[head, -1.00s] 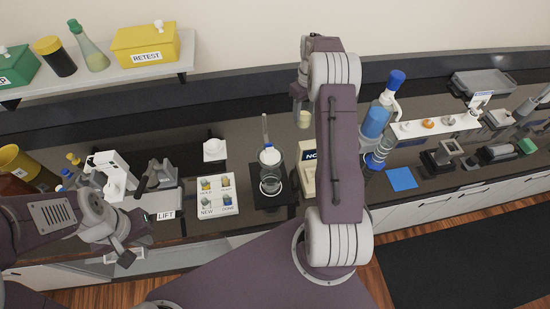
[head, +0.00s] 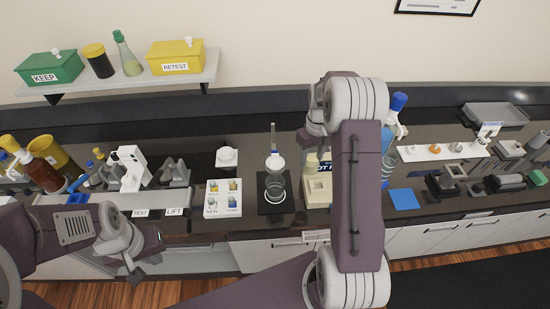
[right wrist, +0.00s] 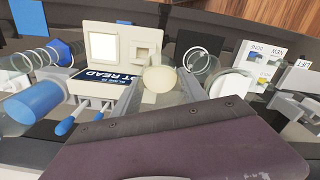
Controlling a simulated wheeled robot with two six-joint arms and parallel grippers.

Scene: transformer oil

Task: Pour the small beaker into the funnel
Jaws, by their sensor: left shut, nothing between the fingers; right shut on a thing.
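The small beaker (right wrist: 160,78) holds pale yellow liquid and sits between the fingers of my right gripper (right wrist: 160,92) in the right wrist view. The funnel (head: 275,163), clear with a white inside, is on a stand with a thin upright rod, above a glass vessel (head: 275,188) on a black base. It seems to show as a white round (right wrist: 231,84) right of the beaker in the wrist view. My left gripper (head: 136,276) is shut and empty at the counter's front.
A blue-capped bottle (head: 397,104) stands behind my right arm. A blue pad (head: 403,199) lies to the right.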

